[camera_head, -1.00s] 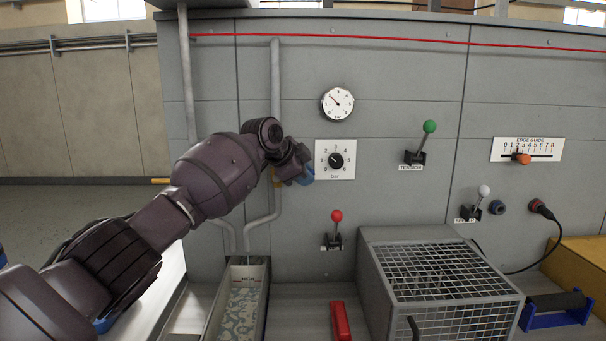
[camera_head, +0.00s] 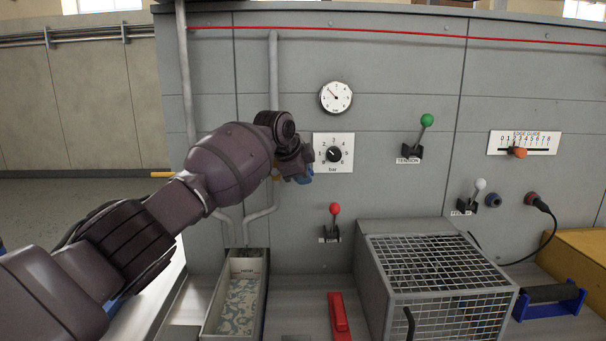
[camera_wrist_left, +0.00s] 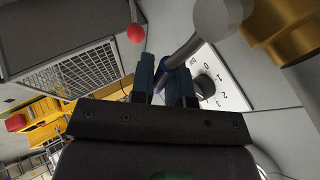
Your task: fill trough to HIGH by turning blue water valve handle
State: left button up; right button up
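The trough (camera_head: 209,318) is a narrow grey box at the machine's lower front. A small mark near its back end seems to read HIGH, and a mottled pale-blue surface shows inside below it. My left gripper (camera_wrist_left: 163,83) is at the pipe above the trough, its dark blue fingers close together. In the left wrist view a grey lever (camera_wrist_left: 187,47) runs from a round hub beside a brass fitting (camera_wrist_left: 285,25) down to between the fingers. Whether they press on it is unclear. In the head view my wrist covers most of the valve. My right gripper is out of view.
A pressure dial (camera_head: 333,155) is just right of my left gripper, with a gauge (camera_head: 335,97) above. Red (camera_head: 334,209) and green (camera_head: 427,120) knobbed levers stick out further right. A mesh-topped box (camera_head: 372,290) and a red bar (camera_head: 339,315) stand right of the trough.

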pick_arm(q)
jog(key=o, duration=0.4)
jog(key=shift+f, duration=0.1)
jog(key=shift+s, duration=0.1)
jog(key=shift+s+a+r, duration=0.25)
jog(key=shift+a+r, duration=0.05)
jog(key=shift+r, duration=0.35)
jog(key=p+v, duration=0.1)
jog(key=v, duration=0.8)
jog(key=shift+s+r, duration=0.1)
jog(key=shift+s, duration=0.05)
